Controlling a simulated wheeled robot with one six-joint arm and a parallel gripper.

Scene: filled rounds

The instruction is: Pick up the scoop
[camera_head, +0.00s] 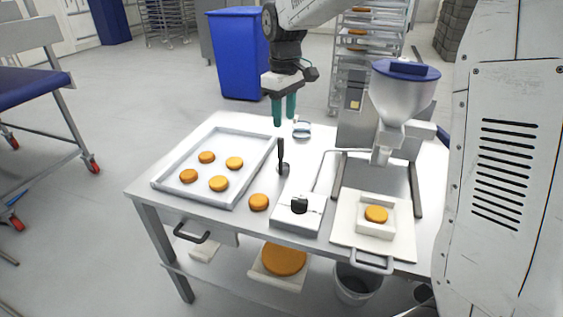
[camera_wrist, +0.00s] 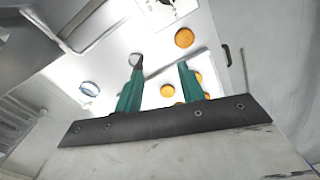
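The scoop (camera_head: 281,152) stands upright on the steel table, its black handle pointing up from a small metal cup, right of the tray. My gripper (camera_head: 284,121) hangs above and behind it, with two teal fingers spread apart and nothing between them. In the wrist view my gripper (camera_wrist: 160,66) is also open. The dark scoop (camera_wrist: 136,60) shows there just beyond the left fingertip, partly hidden by that finger. I cannot see any contact.
A tray (camera_head: 170,187) with several orange rounds lies left; a loose round (camera_head: 259,202) sits in front. A clear blue-rimmed dish (camera_head: 302,130) stands behind the scoop. A white box with a black knob (camera_head: 298,218) and the hopper machine (camera_head: 400,100) stand right.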

